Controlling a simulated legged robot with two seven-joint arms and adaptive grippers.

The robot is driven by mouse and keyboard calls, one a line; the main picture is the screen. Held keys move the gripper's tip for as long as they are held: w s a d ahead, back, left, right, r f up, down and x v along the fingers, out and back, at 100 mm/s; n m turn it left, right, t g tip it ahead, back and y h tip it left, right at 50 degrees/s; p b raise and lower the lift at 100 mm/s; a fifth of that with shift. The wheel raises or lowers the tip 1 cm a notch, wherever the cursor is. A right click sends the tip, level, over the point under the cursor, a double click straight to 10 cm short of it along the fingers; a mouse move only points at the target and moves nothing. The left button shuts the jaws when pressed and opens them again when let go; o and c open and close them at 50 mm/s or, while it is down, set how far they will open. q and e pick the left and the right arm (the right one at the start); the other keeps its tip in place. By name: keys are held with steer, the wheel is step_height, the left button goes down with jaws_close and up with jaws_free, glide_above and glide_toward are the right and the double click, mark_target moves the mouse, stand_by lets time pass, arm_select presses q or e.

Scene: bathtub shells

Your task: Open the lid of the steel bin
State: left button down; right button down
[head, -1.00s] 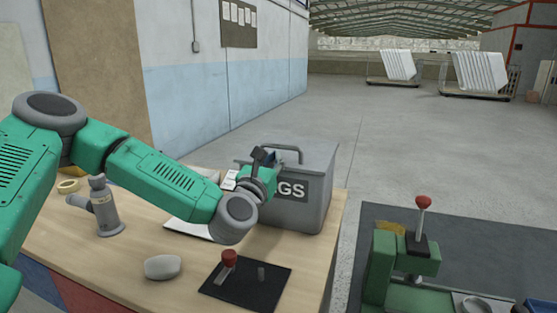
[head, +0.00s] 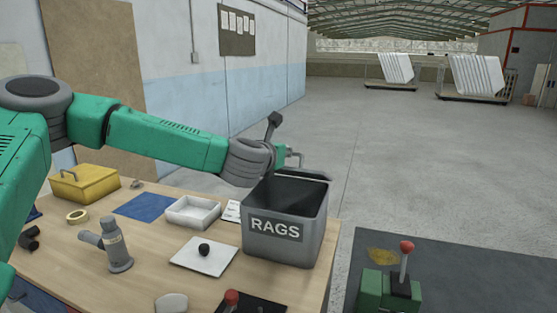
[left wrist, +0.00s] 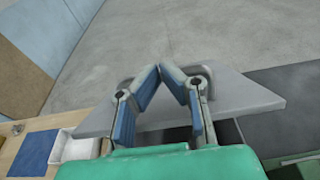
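The steel bin (head: 310,236), a grey box labelled RAGS, stands on the workbench with its dark inside showing. Its lid (head: 312,175) is raised and seen nearly edge-on in the head view. In the left wrist view the lid (left wrist: 245,97) is a tilted grey plate with a bar handle (left wrist: 207,76). My left gripper (left wrist: 160,68) is over the lid at the handle, its fingertips drawn together. The fingers hide the middle of the handle, so I cannot tell if they clasp it. My right gripper is not in view.
On the bench left of the bin are a white tray (head: 193,211), a plate with a black knob (head: 204,249), a grey fitting (head: 117,250) and a yellow box (head: 85,184). A green machine with a red-knobbed lever (head: 406,247) stands at right.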

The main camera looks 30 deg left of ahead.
arm_select(q)
steer(key=w+a+r, duration=0.1)
steer(key=w+r, duration=0.2)
steer(key=w, duration=0.2)
steer(key=shift+a+r, duration=0.2)
steer(key=shift+r, duration=0.2)
steer(key=shift+w+d, duration=0.15)
stand_by(0.7)
